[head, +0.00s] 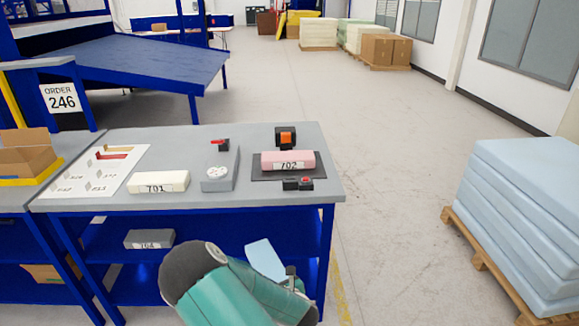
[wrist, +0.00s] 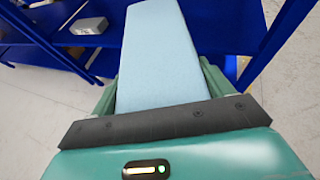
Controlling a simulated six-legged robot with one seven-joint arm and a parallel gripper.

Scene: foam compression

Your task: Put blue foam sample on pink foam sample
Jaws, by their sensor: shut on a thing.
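The blue foam sample (wrist: 158,45) is a pale blue block held between the fingers of my gripper (wrist: 160,88) in the wrist view, pointing away from the palm. In the head view the blue foam (head: 264,259) shows beyond my green arm, in front of the table and below its top. My gripper's fingers are mostly hidden there. The pink foam sample (head: 287,160), labelled 702, lies on a dark plate (head: 262,176) at the right end of the grey tabletop. The blue foam is apart from it, nearer to me and lower.
On the table (head: 245,192) are a cream foam block (head: 158,182) labelled 701, a grey device (head: 221,170), an orange-and-black device (head: 286,137) and small black items (head: 298,184). A grey block (head: 149,239) lies on the blue shelf. Blue foam sheets (head: 525,215) stand at right.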

